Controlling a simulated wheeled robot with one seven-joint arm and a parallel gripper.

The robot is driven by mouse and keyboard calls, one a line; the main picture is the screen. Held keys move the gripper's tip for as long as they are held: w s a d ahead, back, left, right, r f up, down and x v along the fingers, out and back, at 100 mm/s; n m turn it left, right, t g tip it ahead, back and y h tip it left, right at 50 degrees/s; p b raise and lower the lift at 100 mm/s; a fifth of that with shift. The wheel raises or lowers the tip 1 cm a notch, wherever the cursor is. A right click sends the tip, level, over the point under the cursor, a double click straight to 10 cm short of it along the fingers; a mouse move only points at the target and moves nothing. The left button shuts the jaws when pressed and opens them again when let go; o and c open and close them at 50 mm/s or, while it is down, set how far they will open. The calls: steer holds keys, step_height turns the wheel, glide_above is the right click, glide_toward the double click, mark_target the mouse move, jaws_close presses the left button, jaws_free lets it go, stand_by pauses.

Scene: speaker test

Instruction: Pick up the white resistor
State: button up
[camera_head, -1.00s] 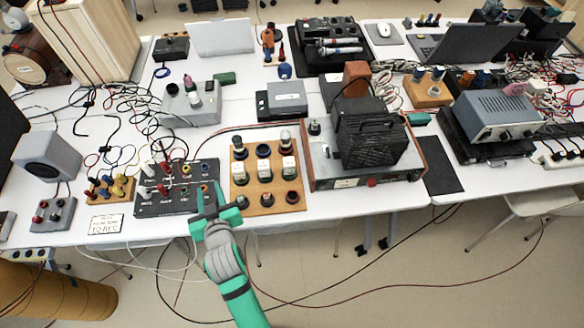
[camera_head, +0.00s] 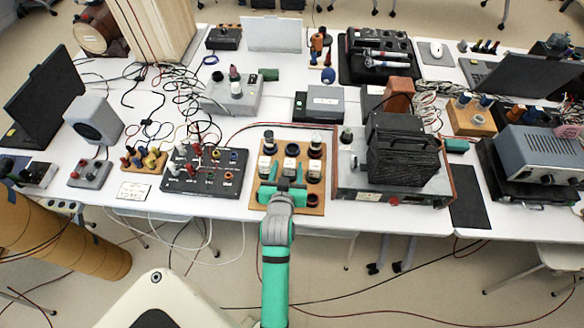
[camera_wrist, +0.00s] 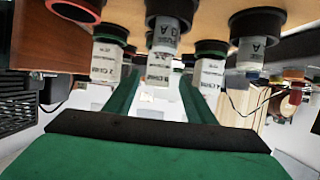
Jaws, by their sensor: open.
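A wooden board (camera_head: 255,203) near the table's front edge holds several dark-capped cylinders with white labels. I cannot tell which is the white resistor. One white-labelled cylinder (camera_head: 290,164) stands in the board's middle row. My gripper (camera_head: 284,186) is over the front part of the board, open, its green fingers pointing toward that row. In the wrist view, which looks upside down, the two fingers (camera_wrist: 158,88) are apart, with a white-labelled cylinder (camera_wrist: 160,68) ahead between them. I cannot tell how far off it is. Other labelled cylinders show on both sides. The fingers hold nothing that I can see.
A black panel with knobs (camera_head: 208,167) lies left of the board. A wood-sided device with a black box (camera_head: 402,150) stands close on the right. A grey box (camera_head: 325,102) and cables lie behind.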

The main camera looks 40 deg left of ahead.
steer(key=shift+d+x, duration=0.2)
steer(key=shift+x, duration=2.9)
steer(key=shift+w, duration=0.15)
steer(key=c, duration=1.2)
